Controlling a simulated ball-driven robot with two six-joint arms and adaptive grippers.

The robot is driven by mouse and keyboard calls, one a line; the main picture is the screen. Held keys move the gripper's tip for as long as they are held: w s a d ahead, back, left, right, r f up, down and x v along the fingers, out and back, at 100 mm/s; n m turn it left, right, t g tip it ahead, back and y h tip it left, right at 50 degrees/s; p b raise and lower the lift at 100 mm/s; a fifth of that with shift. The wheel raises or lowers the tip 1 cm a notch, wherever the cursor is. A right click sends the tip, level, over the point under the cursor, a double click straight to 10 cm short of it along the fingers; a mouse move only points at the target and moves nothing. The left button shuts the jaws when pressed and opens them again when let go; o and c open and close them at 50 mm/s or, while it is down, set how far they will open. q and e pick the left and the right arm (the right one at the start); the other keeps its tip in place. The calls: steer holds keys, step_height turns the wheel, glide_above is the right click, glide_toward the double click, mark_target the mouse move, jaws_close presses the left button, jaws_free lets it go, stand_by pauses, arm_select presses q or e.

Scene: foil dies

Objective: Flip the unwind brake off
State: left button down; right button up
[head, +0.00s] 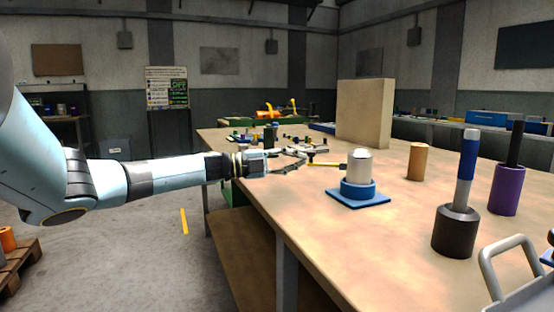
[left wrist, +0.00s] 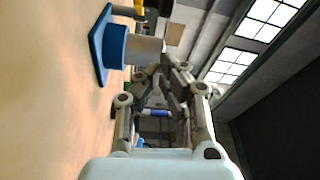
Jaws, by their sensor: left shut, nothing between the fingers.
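A device with a blue square base (head: 358,197), a blue collar and a pale cylinder (head: 359,167) stands upright on the bench. A thin yellow lever (head: 326,164) reaches out to its left, with a dark part near the cylinder; I take it for the unwind brake's lever. My left gripper (head: 318,152) is shut and empty, just left of the device and near the lever. In the left wrist view the fingers (left wrist: 174,68) come together beside the pale cylinder (left wrist: 146,51) and blue base (left wrist: 100,48). Contact cannot be told. My right gripper is out of view.
The wooden bench (head: 300,215) has a tan cylinder (head: 418,161), a dark holder (head: 455,232) with a blue-handled tool and a purple holder (head: 506,190) to the right. A tall beige board (head: 365,113) stands behind. Small parts lie farther back.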

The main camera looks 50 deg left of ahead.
arm_select(q)
steer(key=v, duration=0.5)
steer(key=shift+w+a+r+p, duration=0.1)
steer(key=shift+a+r+p, duration=0.1)
steer(key=shift+p, duration=0.2)
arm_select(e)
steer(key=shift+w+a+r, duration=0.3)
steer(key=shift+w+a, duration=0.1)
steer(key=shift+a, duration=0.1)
